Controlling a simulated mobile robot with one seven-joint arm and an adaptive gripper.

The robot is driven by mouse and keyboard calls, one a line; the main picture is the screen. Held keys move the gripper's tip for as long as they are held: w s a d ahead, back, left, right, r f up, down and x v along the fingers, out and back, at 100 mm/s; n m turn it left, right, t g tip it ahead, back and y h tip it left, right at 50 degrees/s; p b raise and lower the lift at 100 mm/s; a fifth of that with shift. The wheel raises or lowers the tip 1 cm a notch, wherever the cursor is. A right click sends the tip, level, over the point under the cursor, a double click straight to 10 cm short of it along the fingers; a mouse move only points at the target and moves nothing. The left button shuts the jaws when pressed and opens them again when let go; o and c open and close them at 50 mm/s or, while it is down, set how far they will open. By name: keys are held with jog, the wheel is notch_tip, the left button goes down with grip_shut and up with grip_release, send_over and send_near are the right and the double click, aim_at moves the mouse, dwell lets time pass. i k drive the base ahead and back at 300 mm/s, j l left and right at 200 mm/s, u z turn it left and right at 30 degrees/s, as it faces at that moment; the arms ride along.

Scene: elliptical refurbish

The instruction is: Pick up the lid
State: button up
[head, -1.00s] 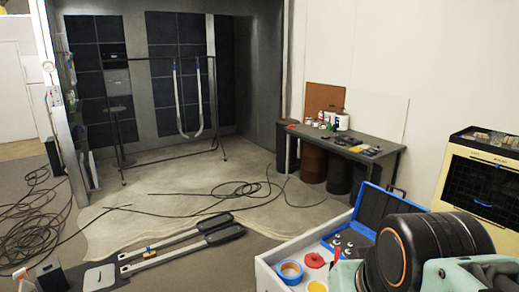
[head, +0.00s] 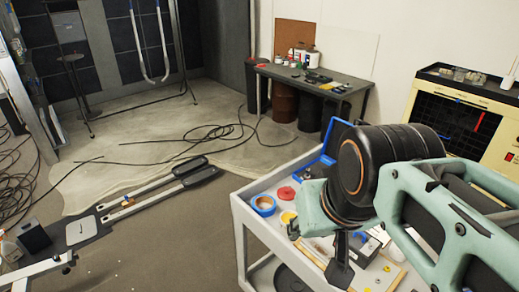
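On the white cart (head: 238,212) lie a small red round piece (head: 286,194) and a small yellow round piece (head: 288,217). Either could be a lid, but they are too small to be sure. A blue-rimmed roll (head: 263,204) lies to their left. My gripper (head: 339,273) hangs over the cart's near part, to the right of and nearer than these pieces. Only dark finger parts show below my arm, so its opening is unclear. I see nothing held. My arm hides much of the cart's right side.
A blue open case (head: 337,138) stands at the cart's back. Several small items lie around my gripper. A workbench (head: 312,80) with cans stands by the back wall, and a cream cabinet (head: 462,108) at right. Cables (head: 200,135) cover the floor left of the cart.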

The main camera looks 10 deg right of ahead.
aim_at(285, 193)
jog(key=i+j+z, duration=0.1)
jog(key=z, duration=0.4)
jog(key=i+j+z, duration=0.1)
jog(key=z, duration=0.35)
jog(key=i+j+z, duration=0.2)
jog(key=j, duration=0.25)
jog(key=j+z, duration=0.15)
jog(key=j, duration=0.25)
jog(key=j+z, duration=0.2)
jog(key=j, duration=0.3)
jog(key=i, duration=0.05)
